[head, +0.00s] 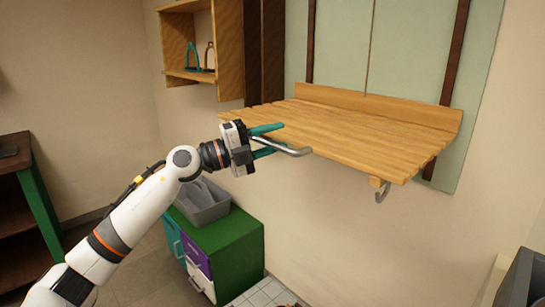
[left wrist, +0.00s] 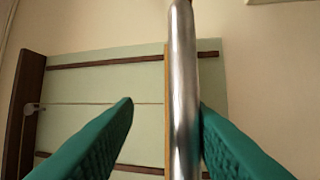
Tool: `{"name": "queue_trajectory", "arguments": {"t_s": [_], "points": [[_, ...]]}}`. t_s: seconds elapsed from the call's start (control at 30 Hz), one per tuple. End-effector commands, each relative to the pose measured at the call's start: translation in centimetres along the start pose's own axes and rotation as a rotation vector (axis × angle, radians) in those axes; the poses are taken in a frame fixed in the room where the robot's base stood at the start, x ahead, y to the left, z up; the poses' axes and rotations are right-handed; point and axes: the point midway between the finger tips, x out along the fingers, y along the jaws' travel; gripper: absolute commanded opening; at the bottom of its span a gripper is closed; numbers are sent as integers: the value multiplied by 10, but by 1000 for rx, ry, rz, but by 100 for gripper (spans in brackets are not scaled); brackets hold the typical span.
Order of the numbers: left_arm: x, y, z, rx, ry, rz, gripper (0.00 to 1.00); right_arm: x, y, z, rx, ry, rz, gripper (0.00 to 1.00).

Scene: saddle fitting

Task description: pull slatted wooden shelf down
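The slatted wooden shelf (head: 360,130) juts out about level from a pale green wall panel, with a low wooden back rail. A bent grey metal bar (head: 291,149) shows at its front left edge. My left gripper (head: 282,138) is at that edge with its teal fingers apart. In the left wrist view, the metal bar (left wrist: 184,90) runs between the two fingers. It is close to or touching the right finger, and a clear gap separates it from the left finger. My right gripper is not in view.
A metal hook (head: 382,192) hangs under the shelf's right side. A wooden wall box (head: 228,50) holding stirrup-like items is at upper left. A green cabinet (head: 232,245) with a grey tote (head: 203,205) stands below. A dark bin (head: 524,280) is at lower right.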

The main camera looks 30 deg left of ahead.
Motion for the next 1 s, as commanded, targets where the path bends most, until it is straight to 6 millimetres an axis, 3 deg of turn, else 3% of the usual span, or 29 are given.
{"name": "queue_trajectory", "arguments": {"t_s": [0.03, 0.17, 0.57, 1.0], "points": [[2, 10, 0, 3, -1, 2, 36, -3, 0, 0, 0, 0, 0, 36], [4, 19, -1, 0, -1, 1, 36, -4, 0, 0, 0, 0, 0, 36], [2, 20, -1, -2, 0, 0, 36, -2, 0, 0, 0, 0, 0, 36], [-27, 17, -1, 0, 0, -2, 36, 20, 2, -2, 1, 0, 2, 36]]}}
